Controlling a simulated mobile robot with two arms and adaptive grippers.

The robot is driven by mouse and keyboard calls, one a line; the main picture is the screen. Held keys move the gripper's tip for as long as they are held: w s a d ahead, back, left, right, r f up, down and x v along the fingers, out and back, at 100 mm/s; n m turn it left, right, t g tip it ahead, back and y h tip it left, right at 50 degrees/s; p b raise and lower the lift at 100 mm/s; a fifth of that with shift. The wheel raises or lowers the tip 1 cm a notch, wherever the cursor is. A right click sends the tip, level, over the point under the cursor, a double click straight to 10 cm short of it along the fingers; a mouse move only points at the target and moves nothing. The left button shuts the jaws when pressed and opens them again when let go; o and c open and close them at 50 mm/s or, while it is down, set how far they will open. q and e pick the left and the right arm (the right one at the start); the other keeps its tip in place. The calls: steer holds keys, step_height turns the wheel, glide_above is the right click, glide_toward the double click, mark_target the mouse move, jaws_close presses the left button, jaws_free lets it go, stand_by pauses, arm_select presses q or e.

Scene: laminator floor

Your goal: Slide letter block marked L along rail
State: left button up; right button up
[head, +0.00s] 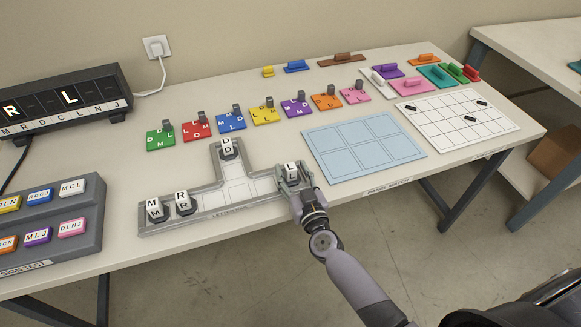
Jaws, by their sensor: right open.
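The letter block marked L (291,171) stands at the right end of the grey letter rail (210,206), which has a branch running toward the back. My right gripper (297,190) is open at the near side of the L block, its fingers low around or beside it; which of the two I cannot tell. A block marked D (228,149) stands at the far end of the branch. Blocks marked M (154,210) and R (183,202) stand at the rail's left end. My left gripper is not in view.
A display box (68,103) showing R and L stands at the back left. A grey button panel (45,225) is at the front left. Coloured lettered tiles (232,122) lie behind the rail. A blue grid mat (364,146) lies to its right.

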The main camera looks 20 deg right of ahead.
steer(key=shift+w, duration=0.95)
steer(key=shift+c, duration=0.4)
jaws_close()
